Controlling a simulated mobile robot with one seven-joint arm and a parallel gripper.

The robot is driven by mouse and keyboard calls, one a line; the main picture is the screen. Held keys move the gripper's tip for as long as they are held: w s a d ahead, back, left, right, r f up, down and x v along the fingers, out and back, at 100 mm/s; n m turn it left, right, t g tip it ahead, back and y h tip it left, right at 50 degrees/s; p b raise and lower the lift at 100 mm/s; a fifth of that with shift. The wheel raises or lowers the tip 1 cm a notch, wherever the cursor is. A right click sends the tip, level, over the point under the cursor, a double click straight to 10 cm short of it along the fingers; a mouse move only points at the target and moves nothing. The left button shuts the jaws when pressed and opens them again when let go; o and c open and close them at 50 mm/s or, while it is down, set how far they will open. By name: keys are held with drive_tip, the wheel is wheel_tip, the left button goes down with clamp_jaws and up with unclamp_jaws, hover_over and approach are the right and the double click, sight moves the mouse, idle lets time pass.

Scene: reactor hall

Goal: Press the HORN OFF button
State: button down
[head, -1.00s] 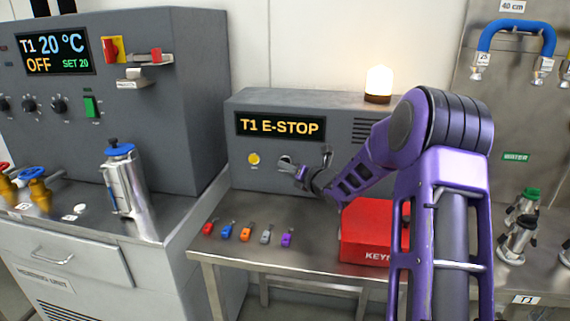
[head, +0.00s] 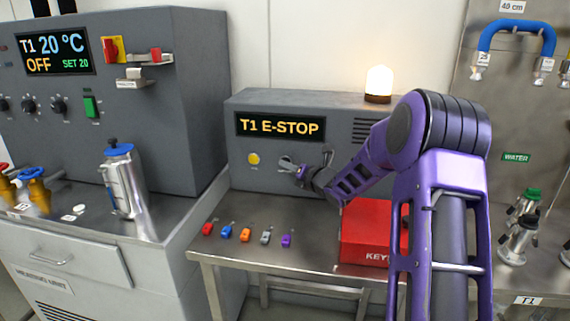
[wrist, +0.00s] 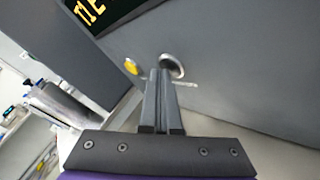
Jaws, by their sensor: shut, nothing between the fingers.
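A yellow round button (head: 254,159) sits on the front of the grey alarm box (head: 240,182), under a display (head: 280,125) reading "T1 E-STOP". The small label under the button is too small to read. The button also shows in the wrist view (wrist: 131,66), left of my fingertips. My gripper (head: 300,172) is shut and empty, to the right of the button and apart from it. In the wrist view my fingertips (wrist: 160,72) are close to a round silver fitting (wrist: 172,66) on the panel and partly cover it.
A lit lamp (head: 378,84) stands on the alarm box. Several coloured keys lie on the steel bench (head: 225,255) below, beside a red box (head: 365,235). A steel flask (head: 122,182) stands on the heating unit at left.

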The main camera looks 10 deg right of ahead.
drive_tip(key=shift+s+a+b, duration=0.25)
drive_tip(key=shift+s+b, duration=0.5)
drive_tip(key=shift+b, duration=0.15)
drive_tip(key=s+b, duration=0.1)
drive_tip(key=s+a+b, duration=0.1)
drive_tip(key=s, duration=0.1)
drive_tip(key=s+a+b, duration=0.1)
drive_tip(key=shift+s, duration=0.3)
